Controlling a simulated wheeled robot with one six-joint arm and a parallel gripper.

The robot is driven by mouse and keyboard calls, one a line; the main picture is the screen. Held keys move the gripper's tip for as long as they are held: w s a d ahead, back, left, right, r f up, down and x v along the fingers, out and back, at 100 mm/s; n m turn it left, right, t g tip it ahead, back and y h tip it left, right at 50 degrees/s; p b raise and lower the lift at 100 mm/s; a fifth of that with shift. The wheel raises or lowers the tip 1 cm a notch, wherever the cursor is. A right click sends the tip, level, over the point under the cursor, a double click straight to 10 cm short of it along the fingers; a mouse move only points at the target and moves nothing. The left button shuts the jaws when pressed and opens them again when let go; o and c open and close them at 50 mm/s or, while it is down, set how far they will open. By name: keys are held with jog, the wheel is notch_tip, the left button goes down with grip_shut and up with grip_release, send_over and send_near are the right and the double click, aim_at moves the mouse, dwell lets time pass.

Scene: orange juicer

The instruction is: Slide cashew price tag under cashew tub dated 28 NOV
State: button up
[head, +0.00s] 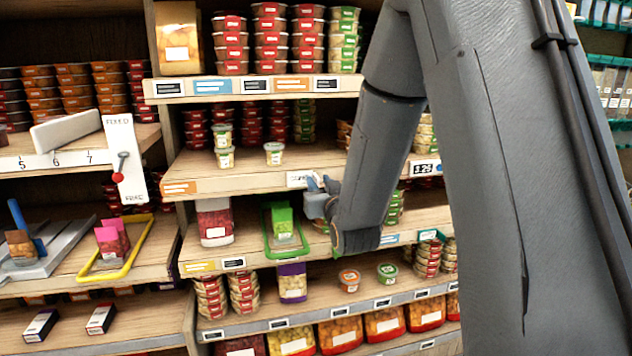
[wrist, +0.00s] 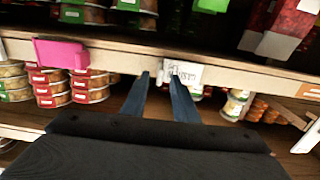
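A white price tag (head: 298,178) sits on the front edge of the middle shelf. It shows upside down in the wrist view (wrist: 188,72), its print too small to read. My gripper (head: 318,183) is at this edge, just right of the tag. In the wrist view, my gripper (wrist: 161,80) has its two fingers apart, and one fingertip overlaps the tag's side. I cannot tell if it touches. Small pale tubs stand on the shelf above the edge: a single tub (head: 273,154) and a stack of two (head: 225,158). Their dates are unreadable, so I cannot tell which says 28 NOV.
A pink tag (wrist: 60,54) is on the same edge, hidden by my arm in the head view. An orange label (head: 180,188) is further left. Below stand a red package (head: 215,226) and a green tray (head: 268,240). Stacked red tubs (wrist: 50,88) fill the shelf behind.

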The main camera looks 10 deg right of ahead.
jog(key=shift+w, duration=0.25)
grip_shut()
dwell(1.3)
